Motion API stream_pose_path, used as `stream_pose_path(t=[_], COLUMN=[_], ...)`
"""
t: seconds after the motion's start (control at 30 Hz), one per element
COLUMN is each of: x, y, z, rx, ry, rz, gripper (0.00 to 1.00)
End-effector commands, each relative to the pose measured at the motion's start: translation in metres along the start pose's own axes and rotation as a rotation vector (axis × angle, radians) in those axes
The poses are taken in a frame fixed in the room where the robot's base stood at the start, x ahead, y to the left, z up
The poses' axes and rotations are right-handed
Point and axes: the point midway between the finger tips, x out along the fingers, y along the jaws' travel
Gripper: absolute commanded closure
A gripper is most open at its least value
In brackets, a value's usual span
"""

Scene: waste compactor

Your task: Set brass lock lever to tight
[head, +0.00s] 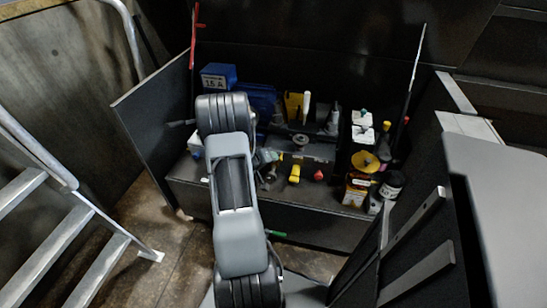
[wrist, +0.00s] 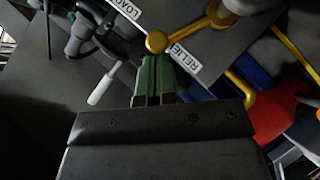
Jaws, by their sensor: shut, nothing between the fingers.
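A brass lever with a round ball knob (wrist: 157,42) shows at the top centre of the wrist view; its arm runs right to a brass hub at the top edge. I cannot tell for sure that it is the lock lever, and no "tight" mark is readable. My gripper (wrist: 152,76) has green fingers, shut and empty, with the tips just below the ball in the picture. Whether they touch it I cannot tell. In the head view my arm covers part of the scene, and I cannot make out the gripper clearly.
A white-ended handle (wrist: 102,87) is to the left, another brass rod (wrist: 296,50) and a red part (wrist: 275,107) to the right. Head view: crowded bench, blue box (head: 218,76), dark side panels, metal steps (head: 65,255).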

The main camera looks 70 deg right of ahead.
Motion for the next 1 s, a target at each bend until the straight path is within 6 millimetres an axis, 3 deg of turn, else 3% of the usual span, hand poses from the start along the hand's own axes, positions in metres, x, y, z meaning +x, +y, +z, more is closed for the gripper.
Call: stream_pose_path(t=[0.27,0.57,0.67,1.0], x=[-0.004,-0.023,-0.034,-0.098], y=[-0.008,0.003,0.007,0.009], z=[-0.005,-0.023,-0.032,-0.029], rx=[0.000,-0.002,-0.003,0.000], ry=[0.000,0.003,0.006,0.004], rz=[-0.001,-0.002,-0.003,-0.003], gripper=[1.00,1.00,1.00,1.00])
